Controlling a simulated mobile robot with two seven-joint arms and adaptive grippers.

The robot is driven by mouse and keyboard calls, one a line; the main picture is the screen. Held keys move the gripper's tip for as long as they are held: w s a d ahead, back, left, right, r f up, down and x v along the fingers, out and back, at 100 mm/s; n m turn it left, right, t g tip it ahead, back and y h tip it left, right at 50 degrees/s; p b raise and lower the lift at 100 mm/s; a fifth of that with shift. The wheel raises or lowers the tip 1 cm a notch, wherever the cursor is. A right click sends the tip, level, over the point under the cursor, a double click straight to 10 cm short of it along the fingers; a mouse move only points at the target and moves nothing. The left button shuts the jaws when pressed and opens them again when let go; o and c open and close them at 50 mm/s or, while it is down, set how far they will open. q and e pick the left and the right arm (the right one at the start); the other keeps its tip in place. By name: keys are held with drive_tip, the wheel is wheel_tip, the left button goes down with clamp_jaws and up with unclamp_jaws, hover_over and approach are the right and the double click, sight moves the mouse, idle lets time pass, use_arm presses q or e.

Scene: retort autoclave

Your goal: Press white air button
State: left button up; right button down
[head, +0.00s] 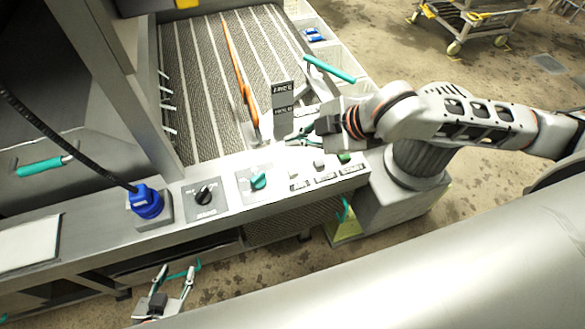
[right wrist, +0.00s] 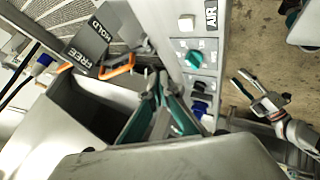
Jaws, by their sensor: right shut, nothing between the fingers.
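The white air button (right wrist: 186,23) is a small square cap beside the AIR label (right wrist: 211,18) in the right wrist view. In the head view it is the white button (head: 294,174) nearest the teal knob on the front panel. My right gripper (head: 292,140) is shut and empty, behind the button row; it also shows in the right wrist view (right wrist: 157,78). Its fingertips are apart from the button. My left gripper (head: 178,270) is open and empty below the panel's front edge, also seen in the right wrist view (right wrist: 256,88).
A teal knob (head: 258,180), black knob (head: 204,194) and blue connector (head: 146,202) line the panel. Another white button (head: 319,162) and a green button (head: 344,156) are to the right. HOLD and FREE signs (right wrist: 86,45) and an orange-handled rod (head: 238,75) stand behind.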

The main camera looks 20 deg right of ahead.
drive_tip(key=b, duration=0.3)
hover_over(295, 171)
wheel_tip(295, 171, down, 6)
drive_tip(key=shift+s+r, duration=0.1)
drive_tip(key=shift+r, duration=0.1)
drive_tip(key=shift+f, duration=1.15)
drive_tip(key=shift+f+b, duration=0.25)
drive_tip(key=shift+b, duration=0.1)
drive_tip(key=shift+f, duration=0.2)
use_arm(q)
drive_tip(key=shift+w+d+f+h, duration=0.2)
drive_tip(key=shift+w+d+f, duration=0.1)
drive_tip(key=shift+d, duration=0.3)
drive_tip(key=shift+w+d+f+h, duration=0.15)
drive_tip(key=shift+d+f+h, duration=0.1)
drive_tip(key=shift+d, duration=0.35)
